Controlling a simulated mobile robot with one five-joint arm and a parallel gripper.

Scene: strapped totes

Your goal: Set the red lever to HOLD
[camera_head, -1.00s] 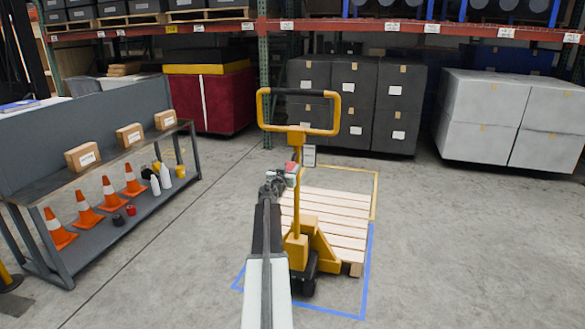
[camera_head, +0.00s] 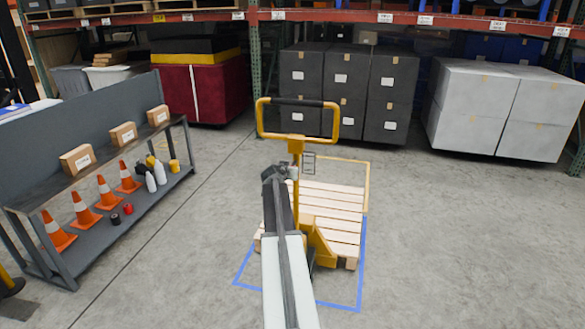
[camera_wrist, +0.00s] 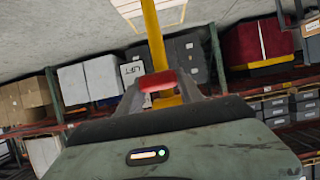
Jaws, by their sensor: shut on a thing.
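The yellow pallet jack (camera_head: 296,145) stands upright with its looped handle at the top. In the wrist view, the red lever (camera_wrist: 158,80) lies between my gripper's fingers (camera_wrist: 162,90), beside the yellow post (camera_wrist: 154,35), and the fingers are shut on it. A pale plate with the word LIFT (camera_wrist: 132,72) shows just left of the lever. In the head view, my gripper (camera_head: 286,173) is against the post below the handle, and it and my arm hide the lever. A small plate (camera_head: 309,162) hangs right of the post. I cannot read which setting the lever is at.
A wooden pallet (camera_head: 335,208) sits on the jack's far side, with blue floor tape (camera_head: 361,265) around it. A bench (camera_head: 75,268) with cones, boxes and bottles stands at left. Dark stacked totes (camera_head: 345,90) and grey ones (camera_head: 475,105) stand behind. The floor at right is clear.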

